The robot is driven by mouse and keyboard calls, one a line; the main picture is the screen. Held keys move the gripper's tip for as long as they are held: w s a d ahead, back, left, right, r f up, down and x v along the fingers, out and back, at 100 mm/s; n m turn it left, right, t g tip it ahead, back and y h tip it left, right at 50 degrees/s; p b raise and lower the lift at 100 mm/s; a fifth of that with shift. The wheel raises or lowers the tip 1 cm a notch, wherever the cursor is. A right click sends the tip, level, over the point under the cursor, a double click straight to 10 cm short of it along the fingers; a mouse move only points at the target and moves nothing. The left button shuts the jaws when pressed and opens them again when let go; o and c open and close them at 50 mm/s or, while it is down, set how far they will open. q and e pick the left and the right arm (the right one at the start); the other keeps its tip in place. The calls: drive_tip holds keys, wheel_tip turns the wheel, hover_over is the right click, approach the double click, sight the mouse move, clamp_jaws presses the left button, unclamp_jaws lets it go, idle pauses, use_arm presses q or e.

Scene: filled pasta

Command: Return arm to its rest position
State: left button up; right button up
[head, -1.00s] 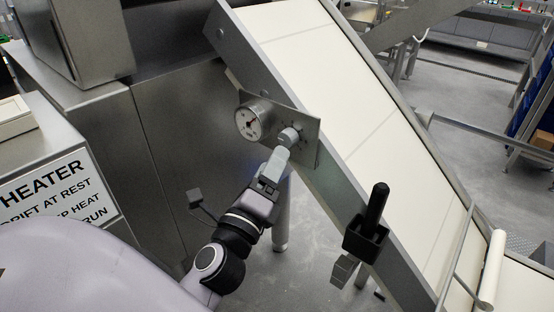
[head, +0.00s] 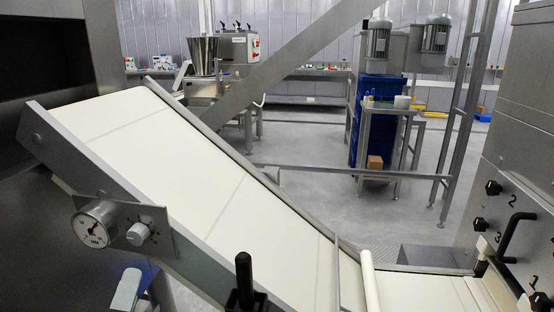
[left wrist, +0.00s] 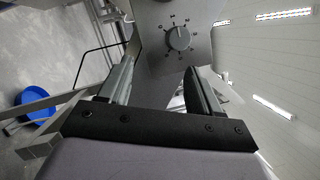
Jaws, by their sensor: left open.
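My left gripper (head: 126,288) shows at the bottom left of the head view, just below a grey control knob (head: 138,234). In the left wrist view my left gripper (left wrist: 160,68) has its two fingers spread with nothing between them. The knob (left wrist: 178,39) with its numbered dial lies beyond the fingertips, apart from them. Most of my left arm is below the head view's edge. My right gripper is not in view.
A round gauge (head: 96,224) sits beside the knob on the side plate of a sloping cream conveyor (head: 200,165). A black upright handle (head: 244,275) stands at the conveyor's near side. A steel cabinet (head: 510,180) with black knobs is at the right.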

use_arm(q)
drive_tip(key=s+d+f+n+g+h, duration=0.2)
drive_tip(key=f+n, duration=0.4)
drive_tip(key=f, duration=0.3)
drive_tip(key=s+d+f+n+g+h, duration=0.2)
drive_tip(key=s+f+n+g, duration=0.2)
drive_tip(key=f, duration=0.5)
drive_tip(key=s+d+f+n+g+h, duration=0.2)
drive_tip(key=s+d+f+n+g, duration=0.1)
drive_tip(key=s+f+n, duration=0.2)
wheel_tip(320, 180, down, 4)
drive_tip(key=n, duration=0.2)
drive_tip(key=shift+s+n+p, duration=0.25)
drive_tip(key=shift+n+p, duration=0.1)
drive_tip(key=shift+n, duration=0.05)
idle(1.6)
